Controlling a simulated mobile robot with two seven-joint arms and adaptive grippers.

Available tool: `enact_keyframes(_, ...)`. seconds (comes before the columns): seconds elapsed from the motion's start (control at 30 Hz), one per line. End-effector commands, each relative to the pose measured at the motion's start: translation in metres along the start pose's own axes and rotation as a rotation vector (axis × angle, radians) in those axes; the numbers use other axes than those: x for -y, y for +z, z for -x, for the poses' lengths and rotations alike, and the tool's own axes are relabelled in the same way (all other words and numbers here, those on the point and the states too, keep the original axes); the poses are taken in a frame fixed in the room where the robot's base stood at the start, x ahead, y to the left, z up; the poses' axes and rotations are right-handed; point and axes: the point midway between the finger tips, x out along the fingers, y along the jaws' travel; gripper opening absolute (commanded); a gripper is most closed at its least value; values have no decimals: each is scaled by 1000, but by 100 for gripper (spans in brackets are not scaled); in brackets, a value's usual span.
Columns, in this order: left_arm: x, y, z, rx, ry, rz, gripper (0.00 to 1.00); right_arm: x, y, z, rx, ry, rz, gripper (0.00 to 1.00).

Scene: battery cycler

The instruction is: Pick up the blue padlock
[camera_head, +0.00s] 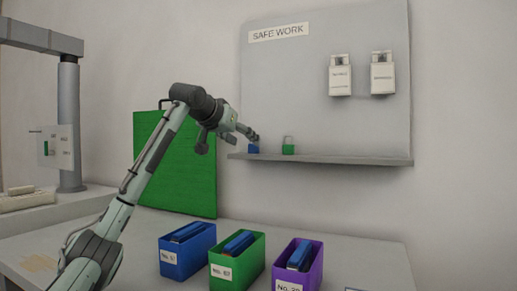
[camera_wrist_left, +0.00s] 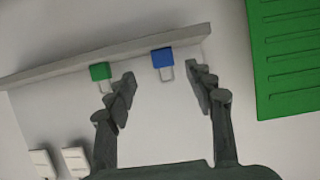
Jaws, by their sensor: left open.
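The blue padlock (camera_head: 253,149) stands at the left end of the grey wall shelf (camera_head: 330,159). In the left wrist view, the blue padlock (camera_wrist_left: 162,58) and its pale shackle lie between the fingers' directions, just beyond the tips. My left gripper (camera_head: 255,136) is open and empty, its fingers pointing at the padlock from above left in the head view. In the left wrist view my left gripper (camera_wrist_left: 162,72) has one finger on each side of the shackle, with visible gaps. My right gripper is not in view.
A green padlock (camera_head: 288,149) stands on the shelf just right of the blue one, close to one finger in the left wrist view. White tagged boxes (camera_head: 341,76) hang above. A green panel (camera_head: 180,165) stands left of the shelf. Blue, green and purple bins (camera_head: 240,260) stand below.

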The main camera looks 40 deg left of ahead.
Motion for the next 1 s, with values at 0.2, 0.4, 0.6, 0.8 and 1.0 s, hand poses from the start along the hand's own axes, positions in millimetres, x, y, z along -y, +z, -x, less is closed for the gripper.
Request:
enact_keyframes(0.2,1,-1,-26,3,0,1,53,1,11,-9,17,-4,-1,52)
enact_keyframes(0.4,4,-4,-56,3,2,2,53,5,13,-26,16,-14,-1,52)
enact_keyframes(0.6,4,-3,-69,1,-1,0,53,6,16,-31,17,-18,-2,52)
enact_keyframes(0.8,4,-2,-69,0,-1,0,51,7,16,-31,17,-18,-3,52)
enact_keyframes(1.0,4,-2,-69,1,-1,0,26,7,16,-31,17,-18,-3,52)
